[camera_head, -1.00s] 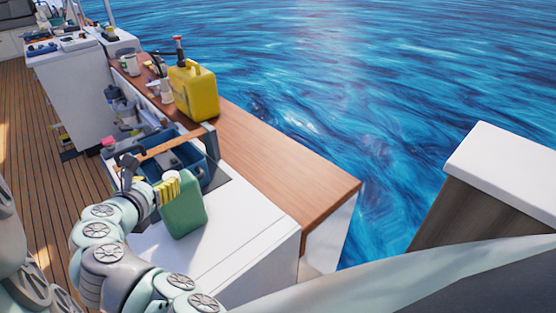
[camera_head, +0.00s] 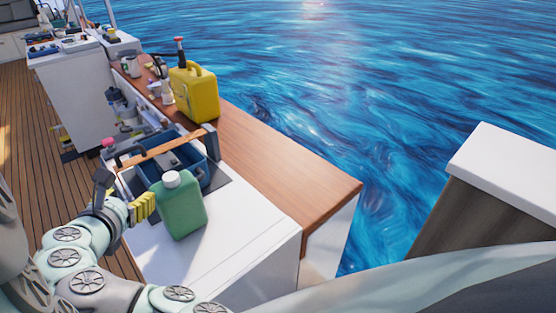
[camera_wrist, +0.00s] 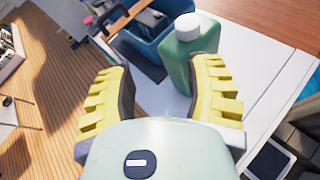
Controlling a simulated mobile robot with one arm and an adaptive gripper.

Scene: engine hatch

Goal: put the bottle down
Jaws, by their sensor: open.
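A green bottle (camera_head: 180,207) with a white cap stands upright on the white counter (camera_head: 232,236), in front of the blue toolbox. It also shows in the wrist view (camera_wrist: 184,52), beyond my fingers and nearer the right one. The bottle's lower right part is hidden behind the right finger.
A blue toolbox (camera_head: 205,173) with a wooden handle bar stands right behind the bottle. A yellow canister (camera_head: 195,95) stands on the wooden ledge (camera_head: 290,165) beside the water. The white counter is clear to the right and front of the bottle.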

